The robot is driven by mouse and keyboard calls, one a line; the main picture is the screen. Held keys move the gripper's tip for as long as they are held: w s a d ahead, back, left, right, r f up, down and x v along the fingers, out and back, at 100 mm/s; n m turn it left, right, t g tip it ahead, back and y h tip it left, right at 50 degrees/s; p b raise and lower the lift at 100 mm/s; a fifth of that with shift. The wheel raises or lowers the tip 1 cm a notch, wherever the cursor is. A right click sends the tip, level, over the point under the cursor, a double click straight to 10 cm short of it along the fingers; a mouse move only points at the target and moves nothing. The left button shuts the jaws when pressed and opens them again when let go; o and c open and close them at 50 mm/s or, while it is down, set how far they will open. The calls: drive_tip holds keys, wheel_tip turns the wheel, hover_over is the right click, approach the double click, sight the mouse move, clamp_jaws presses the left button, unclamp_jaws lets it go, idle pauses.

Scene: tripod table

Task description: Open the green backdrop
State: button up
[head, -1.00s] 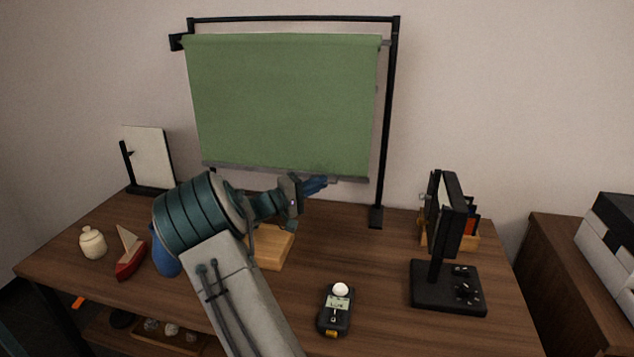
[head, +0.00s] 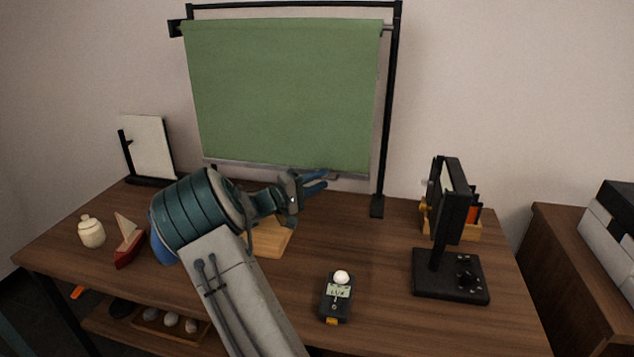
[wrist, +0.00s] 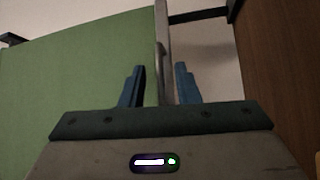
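The green backdrop (head: 285,95) hangs from a black frame (head: 391,100) at the back of the table and is pulled down most of the way to the tabletop. A grey bar (head: 235,170) runs along its lower edge. My gripper (head: 325,181) is at this lower edge, right of the backdrop's middle. In the wrist view the blue fingers (wrist: 159,82) are apart, with the grey bar (wrist: 162,50) running between them. A gap shows on both sides of the bar, so the fingers do not appear closed on it.
A wooden block (head: 271,238) sits below my gripper. A handheld meter (head: 336,297) lies in front, and a black stand (head: 450,276) is at right. A white panel (head: 147,148), cream jar (head: 91,231) and toy boat (head: 129,241) stand at left.

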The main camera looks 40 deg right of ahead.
drive_tip(key=a, duration=0.4)
drive_tip(key=a+f, duration=0.1)
drive_tip(key=a, duration=0.4)
drive_tip(key=w+a+p, duration=0.1)
drive_tip(key=a, duration=0.3)
drive_tip(key=shift+a+f, duration=0.3)
drive_tip(key=shift+f, duration=0.05)
